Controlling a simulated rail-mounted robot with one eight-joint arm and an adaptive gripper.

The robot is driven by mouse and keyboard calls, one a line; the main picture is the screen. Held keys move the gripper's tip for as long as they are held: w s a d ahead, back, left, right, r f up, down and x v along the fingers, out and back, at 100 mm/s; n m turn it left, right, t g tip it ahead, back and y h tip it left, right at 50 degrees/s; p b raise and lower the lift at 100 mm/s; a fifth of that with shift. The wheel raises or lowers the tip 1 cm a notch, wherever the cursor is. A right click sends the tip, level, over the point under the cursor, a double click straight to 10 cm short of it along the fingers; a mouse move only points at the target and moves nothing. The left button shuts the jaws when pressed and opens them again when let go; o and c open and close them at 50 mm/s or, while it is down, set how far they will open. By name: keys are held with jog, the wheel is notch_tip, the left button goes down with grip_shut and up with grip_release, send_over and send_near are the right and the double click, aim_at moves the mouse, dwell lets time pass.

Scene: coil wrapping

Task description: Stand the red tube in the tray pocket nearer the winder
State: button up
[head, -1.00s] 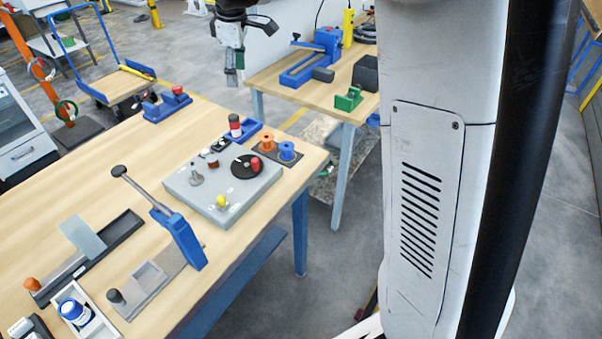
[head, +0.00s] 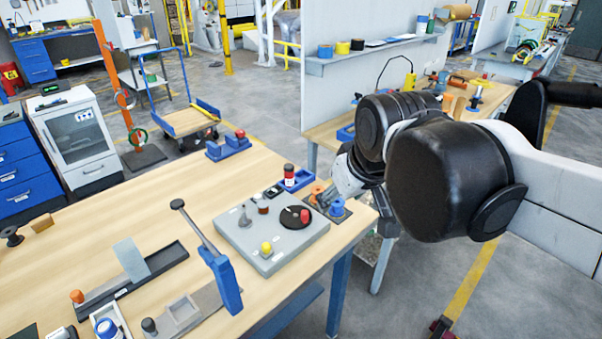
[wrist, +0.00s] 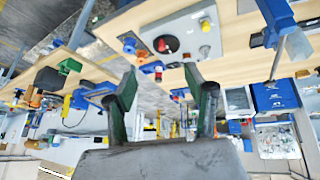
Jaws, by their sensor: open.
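A red tube with a dark top and a pale band (head: 290,174) stands in a small blue tray (head: 302,183) beside the grey box-shaped winder (head: 272,258) with its black disc. I cannot tell which pocket it occupies. In the upside-down wrist view, the red tube (wrist: 158,75), the blue tray (wrist: 150,67) and the winder (wrist: 188,37) show beyond the fingers. My gripper (wrist: 167,97) is open and empty, its two dark green fingers well apart, and apart from the tube. In the head view my arm hides most of the gripper.
An orange spool (head: 317,194) and a blue spool (head: 337,207) stand just right of the winder. A lever tool (head: 222,277) stands on the left. A blue block with a red piece (head: 228,147) sits at the table's far edge. The wood between them is clear.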

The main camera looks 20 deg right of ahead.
jog(key=s+f+m+t, duration=0.1)
jog(key=s+f+m, duration=0.1)
jog(key=s+f, duration=0.2)
jog(key=shift+s+f, duration=0.3)
jog(key=shift+s, duration=0.85)
